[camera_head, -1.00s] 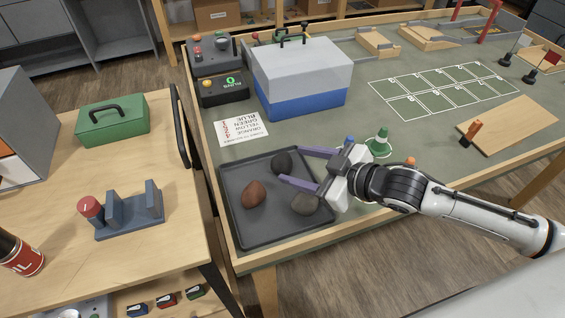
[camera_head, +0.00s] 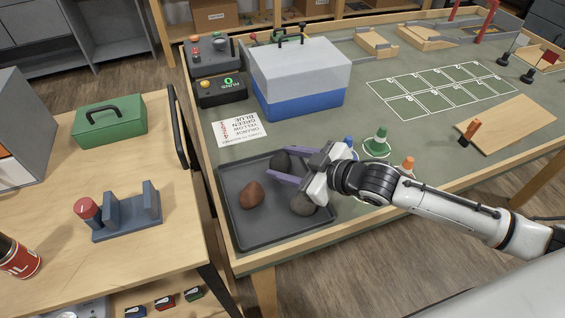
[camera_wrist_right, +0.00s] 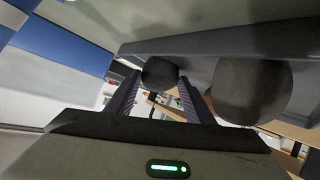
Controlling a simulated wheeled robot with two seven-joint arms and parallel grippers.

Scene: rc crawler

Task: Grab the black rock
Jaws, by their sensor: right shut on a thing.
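The black rock (camera_head: 279,161) is at the back of the dark tray (camera_head: 262,237), partly hidden by my right gripper's fingers. My right gripper (camera_head: 283,164) reaches in from the right and is shut on the black rock. In the right wrist view the black rock (camera_wrist_right: 160,73) sits between the two purple fingertips. I cannot tell whether it is lifted off the tray. A red-brown rock (camera_head: 251,194) lies in the tray's left part. A grey-brown rock (camera_head: 302,205) lies in its right part, just below my gripper; it looms large in the right wrist view (camera_wrist_right: 251,90). My left gripper is not in view.
A white and blue box (camera_head: 301,88) stands behind the tray, with a printed card (camera_head: 238,129) to the left. Blue, green (camera_head: 377,142) and orange pegs stand to the right, near my right wrist. The table has a raised wooden rim.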

